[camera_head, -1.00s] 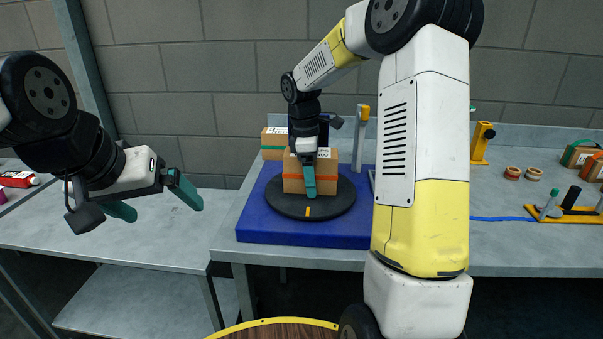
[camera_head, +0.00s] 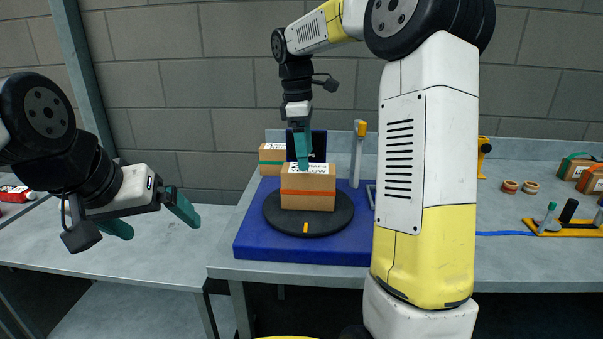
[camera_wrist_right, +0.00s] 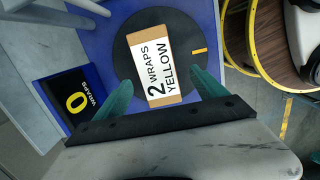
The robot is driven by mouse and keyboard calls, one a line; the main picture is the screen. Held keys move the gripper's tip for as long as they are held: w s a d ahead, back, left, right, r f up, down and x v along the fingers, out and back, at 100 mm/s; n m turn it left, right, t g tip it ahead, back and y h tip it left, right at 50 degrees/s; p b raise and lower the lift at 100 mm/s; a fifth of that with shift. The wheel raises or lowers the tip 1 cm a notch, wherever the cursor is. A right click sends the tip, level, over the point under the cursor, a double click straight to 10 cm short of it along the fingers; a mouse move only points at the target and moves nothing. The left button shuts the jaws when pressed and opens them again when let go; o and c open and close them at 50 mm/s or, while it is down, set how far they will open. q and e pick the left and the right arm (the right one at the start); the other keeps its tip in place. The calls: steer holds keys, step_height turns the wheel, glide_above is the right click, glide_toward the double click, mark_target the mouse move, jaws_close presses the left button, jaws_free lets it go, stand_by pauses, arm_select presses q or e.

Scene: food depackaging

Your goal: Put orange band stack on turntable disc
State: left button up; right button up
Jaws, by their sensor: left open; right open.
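The orange band stack (camera_head: 306,203) is a brown carton with an orange band and a white top label. It rests upright on the dark round turntable disc (camera_head: 333,222). In the right wrist view the stack (camera_wrist_right: 156,65) lies on the disc (camera_wrist_right: 198,32), its label reading "2 WRAPS YELLOW". My right gripper (camera_head: 302,165) is open and empty above the stack; in the wrist view its teal fingers (camera_wrist_right: 163,88) show on either side of the carton, apart from it. My left gripper (camera_head: 158,222) is open and empty at the left, over the side table.
The disc sits on a blue base (camera_head: 262,246). A green-banded carton (camera_head: 272,155) stands behind the stack, beside a dark blue sign (camera_wrist_right: 75,100). A grey post with a yellow top (camera_head: 357,155) stands right of the disc. Tape rolls (camera_head: 530,187) and more cartons lie at the right.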

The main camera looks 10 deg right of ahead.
steer(key=s+m+t+y, duration=0.3)
steer(key=s+m+t, duration=0.3)
steer(key=s+m, duration=0.7)
steer(key=s, duration=1.1)
steer(key=shift+a+f+m, duration=0.15)
steer(key=shift+a+m, duration=0.25)
